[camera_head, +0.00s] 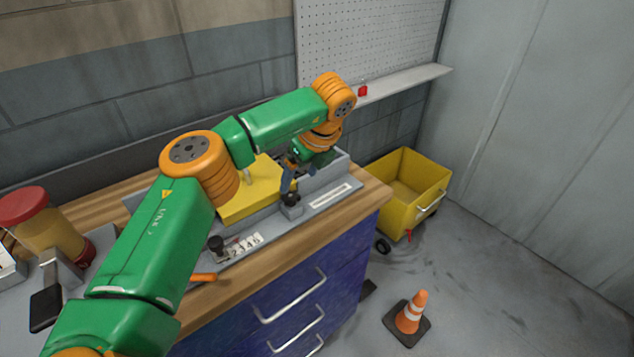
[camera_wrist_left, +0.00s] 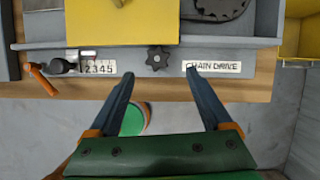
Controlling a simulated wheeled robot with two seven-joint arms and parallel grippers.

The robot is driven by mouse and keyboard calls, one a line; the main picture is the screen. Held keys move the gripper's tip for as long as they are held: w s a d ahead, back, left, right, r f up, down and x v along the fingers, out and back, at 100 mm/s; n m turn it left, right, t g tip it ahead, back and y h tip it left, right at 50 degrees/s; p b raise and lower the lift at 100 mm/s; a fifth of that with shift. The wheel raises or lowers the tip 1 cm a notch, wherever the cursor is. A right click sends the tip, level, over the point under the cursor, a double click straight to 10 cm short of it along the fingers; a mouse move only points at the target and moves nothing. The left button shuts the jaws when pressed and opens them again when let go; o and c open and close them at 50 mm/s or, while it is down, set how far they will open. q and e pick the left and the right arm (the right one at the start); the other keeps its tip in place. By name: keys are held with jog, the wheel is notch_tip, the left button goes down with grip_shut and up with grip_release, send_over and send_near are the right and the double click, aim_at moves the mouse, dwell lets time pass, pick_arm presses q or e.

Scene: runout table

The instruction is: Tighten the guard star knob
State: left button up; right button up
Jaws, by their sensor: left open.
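The black star knob (camera_wrist_left: 157,59) sits on the front of the grey machine housing, below the yellow guard (camera_wrist_left: 122,22), in the left wrist view. In the head view the knob (camera_head: 291,199) shows just below my left gripper (camera_head: 288,183). In the left wrist view my left gripper (camera_wrist_left: 161,73) is open, with one blue finger to each side of the knob's line. Nothing is between the fingers, and I cannot tell how far their tips are from the knob. My right gripper is in neither view.
A round black knob (camera_head: 215,243) and an orange lever (camera_head: 203,277) are left of the star knob, near a number label. A yellow cart (camera_head: 408,190) and a traffic cone (camera_head: 411,312) stand on the floor at right. A red-lidded jar (camera_head: 45,228) is at left.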

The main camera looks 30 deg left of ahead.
aim_at(291, 196)
pick_arm(q)
jog(key=x, duration=0.2)
jog(key=p+x, duration=0.2)
jog(key=x, duration=0.1)
jog(key=shift+s+a+f, duration=0.25)
jog(key=shift+s+f, duration=0.05)
jog(key=shift+f, duration=0.05)
jog(key=shift+w+a+f, duration=0.1)
jog(key=shift+w+f, duration=0.1)
jog(key=shift+f, duration=0.25)
jog(key=shift+s+r, duration=0.1)
jog(key=c, duration=0.6)
grip_shut()
jog(key=shift+f+m+t+b, duration=0.25)
jog(key=shift+m+b, duration=0.2)
jog(key=shift+m, duration=0.55)
jog(key=shift+s+m+t+h+b, duration=0.15)
jog(key=shift+m+t+h+b, duration=0.5)
jog(key=shift+m, duration=0.55)
jog(key=shift+r+m, duration=0.2)
jog(key=shift+m, duration=0.1)
jog(key=o, duration=0.6)
grip_release()
